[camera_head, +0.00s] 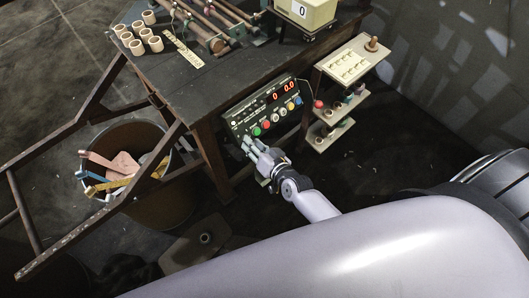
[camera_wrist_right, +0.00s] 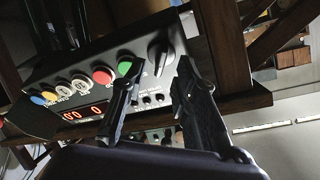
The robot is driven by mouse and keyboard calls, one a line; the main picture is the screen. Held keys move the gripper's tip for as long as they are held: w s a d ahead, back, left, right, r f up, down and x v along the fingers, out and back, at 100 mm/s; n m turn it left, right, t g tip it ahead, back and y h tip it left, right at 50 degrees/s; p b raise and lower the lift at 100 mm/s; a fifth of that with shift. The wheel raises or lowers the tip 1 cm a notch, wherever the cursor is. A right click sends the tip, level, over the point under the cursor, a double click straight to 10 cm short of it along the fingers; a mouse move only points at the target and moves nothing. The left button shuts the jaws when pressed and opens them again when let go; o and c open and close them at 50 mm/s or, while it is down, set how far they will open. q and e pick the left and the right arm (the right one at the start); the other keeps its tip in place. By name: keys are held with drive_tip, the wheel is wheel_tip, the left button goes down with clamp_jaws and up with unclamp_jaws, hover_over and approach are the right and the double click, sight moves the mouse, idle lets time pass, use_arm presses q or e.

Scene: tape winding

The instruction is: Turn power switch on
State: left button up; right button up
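The control panel (camera_head: 265,110) is a dark box with red digits and coloured buttons, under the table's front edge. In the right wrist view the panel (camera_wrist_right: 60,82) runs from lower left to upper right. The power switch looks to be the black rotary knob (camera_wrist_right: 161,56) at its end, beside the green button (camera_wrist_right: 124,67). My right gripper (camera_head: 249,144) is at the panel's left end, where it hides the knob in the head view. In the wrist view my right gripper (camera_wrist_right: 157,72) is open, its fingers on either side of the knob's line. Contact cannot be told. My left gripper is not in view.
The wooden table (camera_head: 170,75) holds cylinders and rollers. A small shelf (camera_head: 352,62) stands right of the panel. A bin (camera_head: 165,200) with tools is at left, behind slanted wooden bars (camera_head: 95,228). A table leg (camera_head: 211,150) is just left of my gripper.

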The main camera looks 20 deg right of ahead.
drive_tip(key=v, duration=1)
drive_tip(key=s+d+f+n+g, duration=0.15)
drive_tip(key=s+f, duration=0.25)
drive_tip(key=f, duration=0.4)
drive_tip(key=s+f+n+g+h, duration=0.1)
drive_tip(key=s+f+g, duration=0.25)
drive_tip(key=f, duration=0.35)
drive_tip(key=s+d+f+n+g, duration=0.1)
drive_tip(key=s+f, duration=0.4)
drive_tip(key=f, duration=0.3)
drive_tip(key=s+d+f+n+g+h, duration=0.1)
drive_tip(key=s+d+f+g, duration=0.1)
drive_tip(key=s+f, duration=0.4)
drive_tip(key=s+d+f+n+g+h, duration=0.1)
drive_tip(key=s+f+g, duration=0.3)
drive_tip(key=s, duration=1)
wheel_tip(320, 180, down, 2)
drive_tip(key=shift+d+f+n+g, duration=0.3)
drive_tip(key=shift+d+n, duration=0.15)
drive_tip(key=shift+d, duration=0.1)
